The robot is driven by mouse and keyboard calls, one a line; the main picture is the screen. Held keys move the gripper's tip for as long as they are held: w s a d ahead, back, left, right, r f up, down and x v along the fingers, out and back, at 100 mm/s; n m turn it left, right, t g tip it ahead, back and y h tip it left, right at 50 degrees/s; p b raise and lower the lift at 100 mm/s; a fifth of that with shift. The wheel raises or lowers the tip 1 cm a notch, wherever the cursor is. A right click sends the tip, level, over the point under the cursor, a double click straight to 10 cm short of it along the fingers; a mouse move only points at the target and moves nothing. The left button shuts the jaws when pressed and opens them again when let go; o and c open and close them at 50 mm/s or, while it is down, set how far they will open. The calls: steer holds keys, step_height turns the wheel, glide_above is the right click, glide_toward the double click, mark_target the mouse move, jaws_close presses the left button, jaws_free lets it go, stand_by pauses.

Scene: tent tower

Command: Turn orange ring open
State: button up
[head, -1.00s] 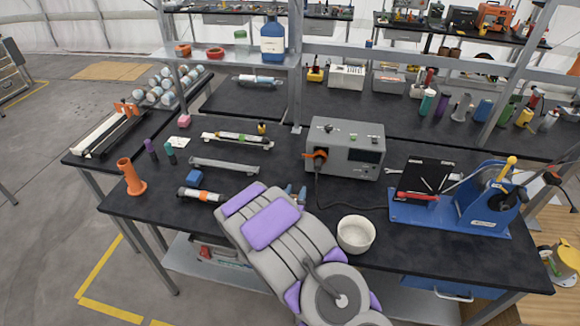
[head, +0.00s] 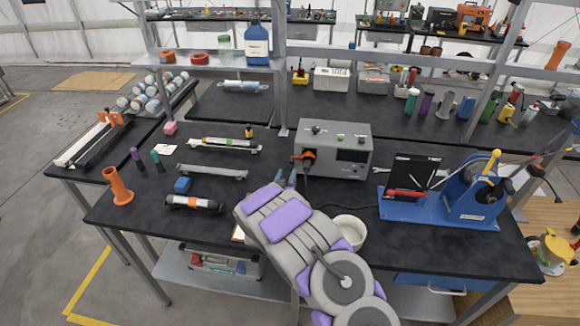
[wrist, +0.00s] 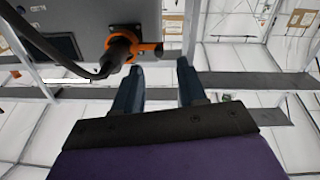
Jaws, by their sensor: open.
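An orange ring (head: 306,157) sits around a black cable connector on the front of a grey box (head: 341,136) with a display. In the wrist view the ring (wrist: 136,48) is at upper centre, with an orange tab reaching right. My gripper (head: 286,177) is open and empty, just in front and to the left of the ring in the head view. In the wrist view the two dark blue fingers of my gripper (wrist: 160,78) stand apart, and the ring lies beyond and left of the space between them. No contact shows.
A black cable (wrist: 88,72) runs from the connector. A white bowl (head: 348,233) stands to the right of my arm. A blue fixture (head: 440,207) is farther right.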

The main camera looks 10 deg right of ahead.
mark_target(291, 163)
steer(key=shift+b+x, duration=0.35)
steer(key=shift+x, duration=3)
steer(key=shift+s, duration=0.1)
steer(key=shift+c, duration=0.3)
steer(key=shift+c, duration=0.8)
jaws_close()
